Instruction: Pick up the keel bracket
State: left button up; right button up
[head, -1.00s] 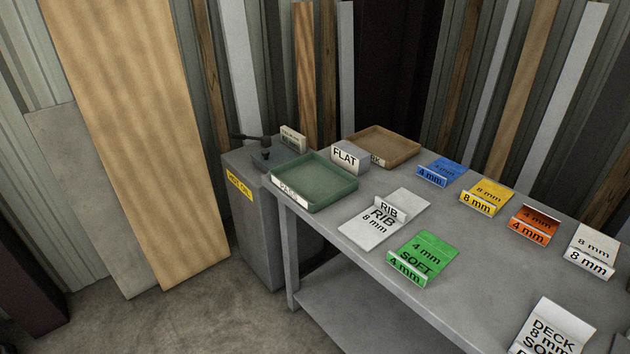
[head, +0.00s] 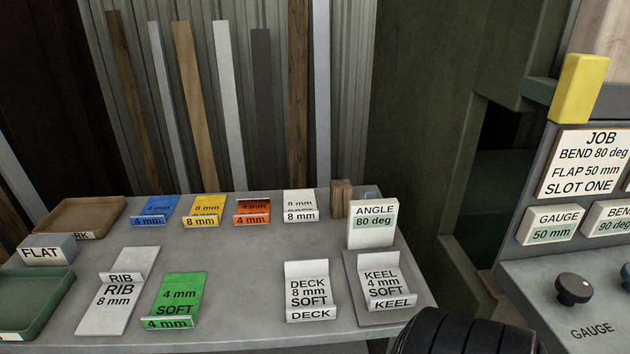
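The keel bracket (head: 381,277) is a light grey bent plate marked "KEEL 4 mm SOFT", with a short upturned front flap reading "KEEL". It lies on a darker grey flat plate (head: 351,298) at the right end of the grey table. An "ANGLE 80 deg" block (head: 373,225) stands just behind it. Neither gripper shows in the head view. A dark ribbed rounded part at the bottom right, close to the table's corner, shows no fingers.
The deck bracket (head: 306,287) lies left of the keel bracket, with a gap between. The green bracket (head: 175,297) and rib bracket (head: 117,295) are farther left. Coloured brackets line the back. A grey control panel (head: 570,245) with job signs stands at right, beyond the table.

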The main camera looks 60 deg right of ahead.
aim_at(386, 289)
jog(key=z, duration=2.25)
